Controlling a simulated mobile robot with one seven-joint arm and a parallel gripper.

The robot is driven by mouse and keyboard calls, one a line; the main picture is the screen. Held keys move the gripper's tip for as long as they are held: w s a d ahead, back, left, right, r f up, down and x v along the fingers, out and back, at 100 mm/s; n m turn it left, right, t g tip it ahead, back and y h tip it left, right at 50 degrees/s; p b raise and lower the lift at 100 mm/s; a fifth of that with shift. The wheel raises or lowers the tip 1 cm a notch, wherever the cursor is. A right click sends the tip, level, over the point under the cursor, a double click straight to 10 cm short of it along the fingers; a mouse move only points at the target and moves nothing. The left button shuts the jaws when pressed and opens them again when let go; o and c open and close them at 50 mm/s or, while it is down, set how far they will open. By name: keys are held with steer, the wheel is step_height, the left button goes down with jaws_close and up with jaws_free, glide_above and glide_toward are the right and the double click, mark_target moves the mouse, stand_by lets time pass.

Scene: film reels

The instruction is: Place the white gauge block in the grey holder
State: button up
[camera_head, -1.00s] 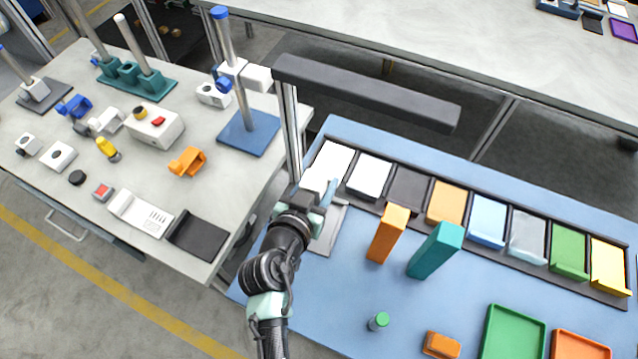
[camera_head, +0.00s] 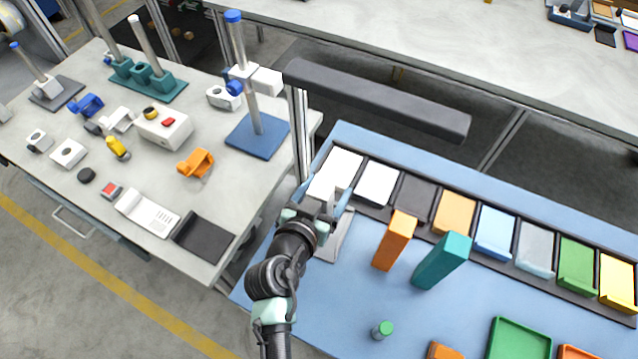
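A white block (camera_head: 322,187), which looks like the white gauge block, shows at my gripper, partly hidden by it and blending with the white bin behind. My gripper (camera_head: 325,198) has its pale blue fingers on either side of the block. I cannot tell whether they touch it. A flat grey plate (camera_head: 333,245) lies on the blue mat just under and right of my gripper. A grey bin (camera_head: 535,262) stands in the row of coloured bins at the right. I cannot tell which of these is the grey holder.
An orange block (camera_head: 394,243) and a teal block (camera_head: 441,262) stand upright just right of my gripper. A dark overhead bar (camera_head: 380,100) on a metal post (camera_head: 301,140) rises behind it. A green-capped cylinder (camera_head: 382,330) stands nearer. The blue mat (camera_head: 320,305) is clear at front left.

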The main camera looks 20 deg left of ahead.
steer(key=b+v, duration=0.2)
steer(key=v, duration=1)
stand_by(0.3)
